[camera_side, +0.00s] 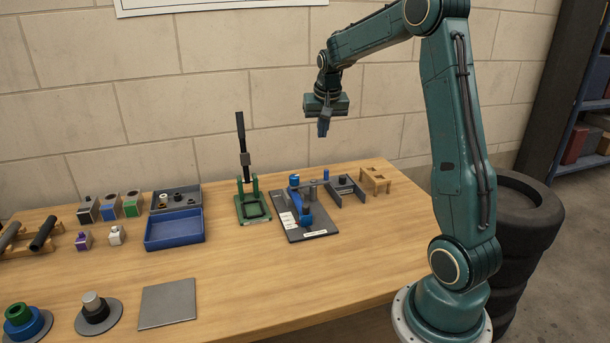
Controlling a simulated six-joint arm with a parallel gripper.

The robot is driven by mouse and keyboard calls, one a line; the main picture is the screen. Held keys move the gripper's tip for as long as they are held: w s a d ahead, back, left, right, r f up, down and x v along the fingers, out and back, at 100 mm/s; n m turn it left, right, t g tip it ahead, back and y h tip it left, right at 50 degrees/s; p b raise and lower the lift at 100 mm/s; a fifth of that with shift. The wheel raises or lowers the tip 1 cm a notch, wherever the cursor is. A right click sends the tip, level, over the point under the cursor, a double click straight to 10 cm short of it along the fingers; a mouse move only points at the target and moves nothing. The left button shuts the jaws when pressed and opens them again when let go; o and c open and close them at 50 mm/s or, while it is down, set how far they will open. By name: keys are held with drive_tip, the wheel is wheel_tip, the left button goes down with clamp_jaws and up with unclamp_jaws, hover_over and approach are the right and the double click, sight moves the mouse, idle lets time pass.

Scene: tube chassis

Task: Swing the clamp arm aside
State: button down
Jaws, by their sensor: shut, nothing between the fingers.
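The clamp fixture stands on a dark grey base plate (290,231) toward the right of the table. It has blue posts, one at the back and one near the front. A grey clamp arm (317,183) reaches across its upper part from the back blue post (294,181). At this size I cannot tell exactly how the arm sits on what is under it. My gripper (323,129) hangs well above the fixture, slightly to its right, pointing down. Its fingers are shut and empty, and it touches nothing.
A green stand with an upright black lever (242,140) rises left of the fixture. A grey bracket (347,189) and a small wooden block stand (375,180) are to its right. A blue tray (174,230) is further left.

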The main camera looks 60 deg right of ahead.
drive_tip(key=shift+d+f+m, duration=0.15)
drive_tip(key=shift+d+f, duration=0.25)
drive_tip(key=shift+d, duration=0.3)
drive_tip(key=shift+d+f+m, duration=0.15)
drive_tip(key=shift+d+f, duration=0.2)
drive_tip(key=shift+d, duration=0.35)
drive_tip(key=shift+f, duration=0.1)
wheel_tip(320, 180, down, 9)
drive_tip(key=shift+s+a+f, duration=0.15)
drive_tip(key=shift+s+a, duration=0.05)
drive_tip(key=shift+a, duration=0.15)
